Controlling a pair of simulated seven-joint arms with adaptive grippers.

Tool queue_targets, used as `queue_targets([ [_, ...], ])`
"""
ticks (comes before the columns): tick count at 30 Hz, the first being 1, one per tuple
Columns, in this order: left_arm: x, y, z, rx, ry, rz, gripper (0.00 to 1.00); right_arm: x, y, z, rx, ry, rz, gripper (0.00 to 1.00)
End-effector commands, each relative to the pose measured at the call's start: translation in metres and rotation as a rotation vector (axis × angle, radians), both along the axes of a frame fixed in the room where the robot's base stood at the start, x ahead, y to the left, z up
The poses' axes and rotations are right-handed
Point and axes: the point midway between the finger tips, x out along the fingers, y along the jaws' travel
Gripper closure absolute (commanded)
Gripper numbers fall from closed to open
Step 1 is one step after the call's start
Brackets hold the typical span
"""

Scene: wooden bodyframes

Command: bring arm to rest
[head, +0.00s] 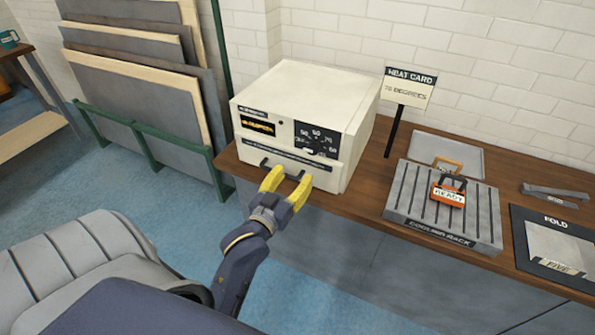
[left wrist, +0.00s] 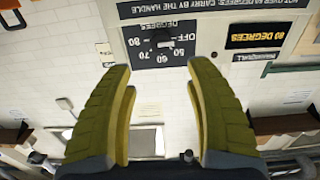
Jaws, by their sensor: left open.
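My left gripper (head: 287,181) has yellow fingers and reaches in from the lower left in the head view, just in front of the cream box. Its fingers are spread, and in the left wrist view the gap between them (left wrist: 159,75) is empty. The cream box (head: 300,95) has a dial panel, a lit display and a dark handle (head: 283,168) low on its front. The fingertips are close to this handle; I cannot tell whether they touch it. The dial panel (left wrist: 163,42) shows upside down beyond the fingers. My right gripper is not in view.
The box stands on a wooden bench (head: 365,205). Boards (head: 140,75) lean in a green rack at left.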

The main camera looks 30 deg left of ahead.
Motion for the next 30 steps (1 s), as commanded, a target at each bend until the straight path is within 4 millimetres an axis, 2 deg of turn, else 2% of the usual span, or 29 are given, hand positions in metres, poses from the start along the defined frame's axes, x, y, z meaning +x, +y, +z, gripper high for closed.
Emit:
queue_targets([
  [20,-0.004,0.0,0.001,0.008,-0.011,0.001,0.45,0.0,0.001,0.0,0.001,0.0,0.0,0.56],
  [23,0.004,0.001,-0.03,0.006,0.031,0.004,0.45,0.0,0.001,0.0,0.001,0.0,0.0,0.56],
  [25,0.011,0.0,-0.062,0.002,0.079,0.001,0.45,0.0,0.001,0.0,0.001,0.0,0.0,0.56],
  [29,0.019,-0.008,-0.143,-0.006,0.199,-0.018,0.45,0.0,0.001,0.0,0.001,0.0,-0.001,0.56],
  [30,0.02,-0.012,-0.168,-0.008,0.239,-0.025,0.45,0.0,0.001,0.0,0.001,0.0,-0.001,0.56],
])
